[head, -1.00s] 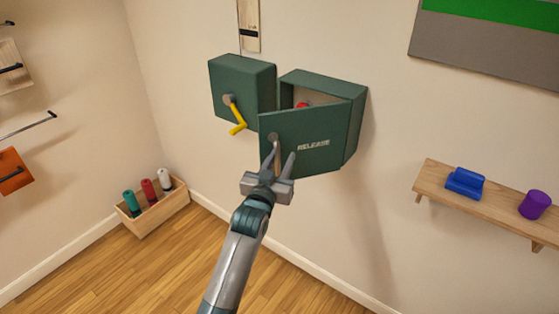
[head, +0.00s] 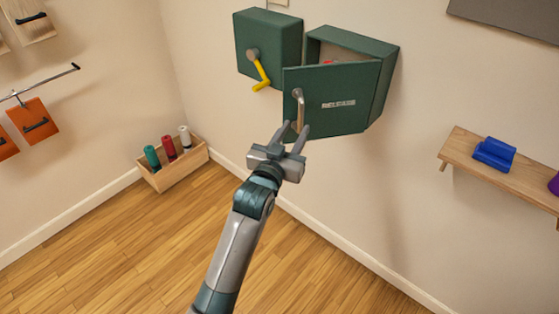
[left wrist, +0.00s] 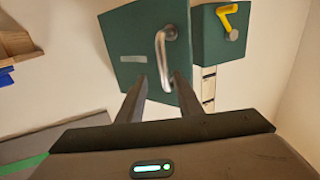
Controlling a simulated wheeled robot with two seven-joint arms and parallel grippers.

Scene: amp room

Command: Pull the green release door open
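The green release door (head: 340,88) stands partly open on its green box (head: 385,80), with a gap along the top. A silver bar handle (head: 299,100) runs upright near the door's left edge. The handle also shows in the left wrist view (left wrist: 161,58), which sees the scene roughly upside down. My left gripper (head: 295,127) is open, its fingers apart at the lower end of the handle. In the left wrist view, the handle's end appears between the fingertips (left wrist: 160,80); contact cannot be told. My right gripper is not in view.
A second green box (head: 270,38) with a yellow crank (head: 260,75) is close left of the door. A red part (head: 327,62) shows inside the open box. A wooden shelf (head: 525,183) is at right, and a wooden crate (head: 180,172) stands on the floor at left.

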